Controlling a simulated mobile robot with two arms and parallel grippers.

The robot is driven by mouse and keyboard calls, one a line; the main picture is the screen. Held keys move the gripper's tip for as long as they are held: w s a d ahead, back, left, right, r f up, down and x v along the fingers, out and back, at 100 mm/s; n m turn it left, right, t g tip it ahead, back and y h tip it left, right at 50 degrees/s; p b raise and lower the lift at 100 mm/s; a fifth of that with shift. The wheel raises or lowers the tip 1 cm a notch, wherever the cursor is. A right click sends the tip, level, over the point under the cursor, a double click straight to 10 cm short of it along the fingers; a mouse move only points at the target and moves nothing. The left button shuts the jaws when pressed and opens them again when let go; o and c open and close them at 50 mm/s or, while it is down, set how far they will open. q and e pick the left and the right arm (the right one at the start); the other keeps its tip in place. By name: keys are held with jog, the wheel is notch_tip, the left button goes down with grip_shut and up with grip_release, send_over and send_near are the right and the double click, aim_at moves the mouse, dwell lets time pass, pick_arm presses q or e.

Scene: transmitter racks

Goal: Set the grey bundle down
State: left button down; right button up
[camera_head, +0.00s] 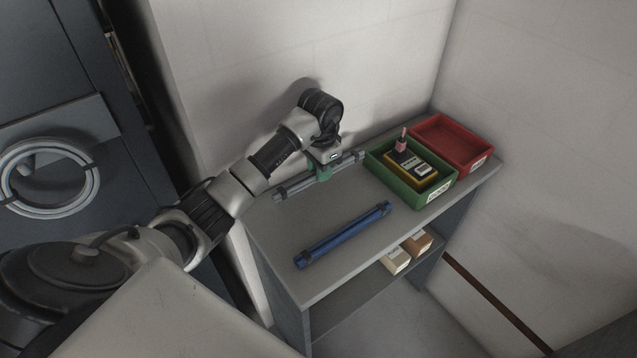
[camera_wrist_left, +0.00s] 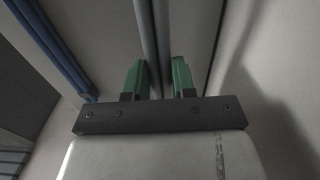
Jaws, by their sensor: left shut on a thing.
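The grey bundle (camera_head: 294,185) is a set of long thin rods with dark end bands. It lies level along the back of the grey bench top, near the wall. My left gripper (camera_head: 322,172) reaches down over its middle, with green fingers shut on it. In the left wrist view the grey rods (camera_wrist_left: 153,35) run between the two green fingertips (camera_wrist_left: 158,78). I cannot tell whether the bundle touches the bench top or is just above it. My right gripper is not in view.
A blue bundle (camera_head: 345,236) lies in front on the bench top (camera_head: 285,236). A green bin (camera_head: 425,197) holding a yellow-and-black device stands to the right, close to the grey bundle's end. A red bin (camera_head: 452,140) is behind it. Small boxes (camera_head: 397,261) sit on the lower shelf.

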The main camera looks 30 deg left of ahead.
aim_at(318, 190)
pick_arm(q)
jog(key=shift+a+f, duration=0.15)
jog(key=shift+a, duration=0.05)
notch_tip(318, 190, down, 3)
jog(key=shift+f+p, duration=0.15)
jog(key=shift+p, duration=0.35)
jog(key=shift+f, duration=0.3)
jog(key=shift+f, duration=0.15)
jog(key=c, duration=0.9)
grip_release()
